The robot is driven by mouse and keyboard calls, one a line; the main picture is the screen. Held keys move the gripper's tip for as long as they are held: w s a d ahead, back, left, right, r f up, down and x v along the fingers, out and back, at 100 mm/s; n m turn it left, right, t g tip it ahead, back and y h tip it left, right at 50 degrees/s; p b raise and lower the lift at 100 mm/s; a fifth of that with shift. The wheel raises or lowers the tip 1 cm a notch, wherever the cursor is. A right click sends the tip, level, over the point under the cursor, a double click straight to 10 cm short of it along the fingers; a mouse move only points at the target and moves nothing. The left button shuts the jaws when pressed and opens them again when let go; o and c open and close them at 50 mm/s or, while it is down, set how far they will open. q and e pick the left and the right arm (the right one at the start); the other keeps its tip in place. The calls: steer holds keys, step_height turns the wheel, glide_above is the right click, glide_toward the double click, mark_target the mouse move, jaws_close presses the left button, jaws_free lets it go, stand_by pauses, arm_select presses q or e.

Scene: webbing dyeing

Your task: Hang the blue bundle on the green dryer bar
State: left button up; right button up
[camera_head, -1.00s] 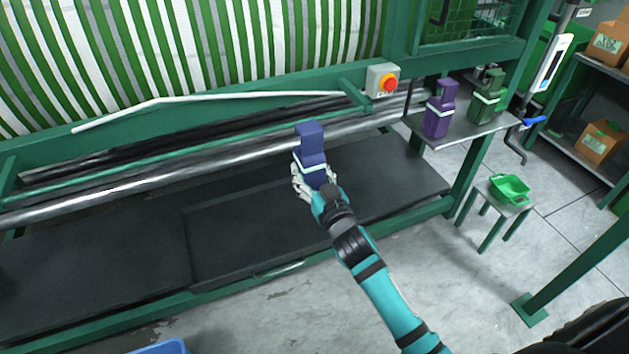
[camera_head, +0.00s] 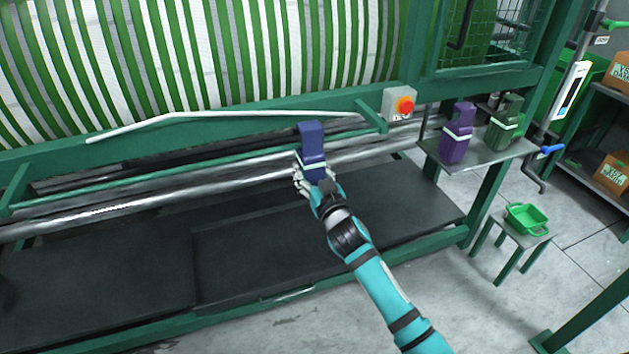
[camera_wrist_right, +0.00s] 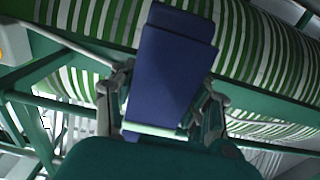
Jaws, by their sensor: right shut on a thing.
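The blue bundle (camera_head: 312,143) is dark blue with a pale band near its lower end. My right gripper (camera_head: 313,172) is shut on its lower part and holds it upright. In the right wrist view the bundle (camera_wrist_right: 171,65) stands between the two fingers of the gripper (camera_wrist_right: 172,112). The green dryer bar (camera_head: 180,184) is a thin rod running along the machine's front. In the head view the bundle overlaps the line of the bar; I cannot tell whether they touch. My left gripper is not in view.
A purple bundle (camera_head: 458,134) and a green bundle (camera_head: 507,124) stand on a side table (camera_head: 477,160) at right. A control box with a red button (camera_head: 404,105) sits above the bar's right end. A green basket (camera_head: 527,218) rests on a low stool.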

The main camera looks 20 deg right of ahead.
steer(key=shift+w+f, duration=0.1)
steer(key=shift+w, duration=0.3)
steer(key=shift+f+b, duration=1.1)
steer(key=shift+f, duration=0.15)
steer(key=shift+s, duration=0.1)
steer(key=o, duration=1.4)
